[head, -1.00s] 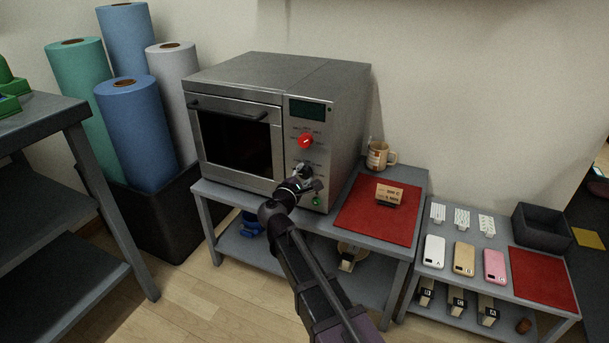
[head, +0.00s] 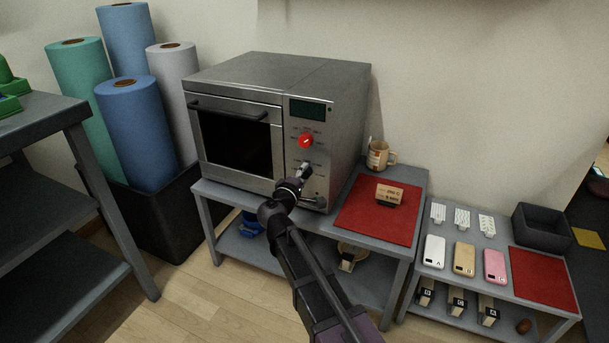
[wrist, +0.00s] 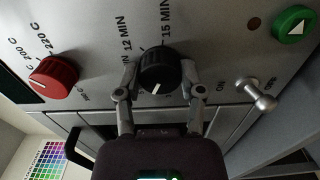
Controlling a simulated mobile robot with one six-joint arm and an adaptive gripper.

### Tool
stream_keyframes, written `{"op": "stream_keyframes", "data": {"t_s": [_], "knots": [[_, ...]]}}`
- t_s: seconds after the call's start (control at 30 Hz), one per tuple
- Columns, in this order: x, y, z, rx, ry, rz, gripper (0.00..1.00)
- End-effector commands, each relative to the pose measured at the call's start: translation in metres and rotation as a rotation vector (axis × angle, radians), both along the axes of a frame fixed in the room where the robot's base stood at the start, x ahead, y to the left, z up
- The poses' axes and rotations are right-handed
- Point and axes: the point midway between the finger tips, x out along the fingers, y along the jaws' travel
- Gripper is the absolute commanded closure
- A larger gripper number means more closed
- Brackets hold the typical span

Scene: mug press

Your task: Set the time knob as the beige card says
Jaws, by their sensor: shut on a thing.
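The black time knob (wrist: 160,70) is on the steel press front, with 12 MIN and 15 MIN labels beside it in the wrist view. Its white mark is on the side toward my gripper's body. My gripper (wrist: 160,82) is shut on the knob, one finger on each side. In the head view my gripper (head: 304,170) is at the press panel and mostly hides the knob. The beige card (head: 389,194) stands on the red mat; it has a C line and a MIN line, with digits too small to read surely.
The red temperature knob (wrist: 54,76), green button (wrist: 294,24) and metal toggle switch (wrist: 257,95) are near the time knob. A mug (head: 378,156) stands behind the red mat (head: 360,217). A low table with phone cases (head: 464,256) is at right.

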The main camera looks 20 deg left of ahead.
Motion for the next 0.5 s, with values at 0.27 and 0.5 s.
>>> {"op": "stream_keyframes", "data": {"t_s": [0.27, 0.5], "knots": [[0.0008, 0.0001, 0.0001, 0.18, -0.014, 0.0, 0.97], [0.0009, 0.0002, 0.0002, 0.249, -0.02, 0.001, 0.97]]}}
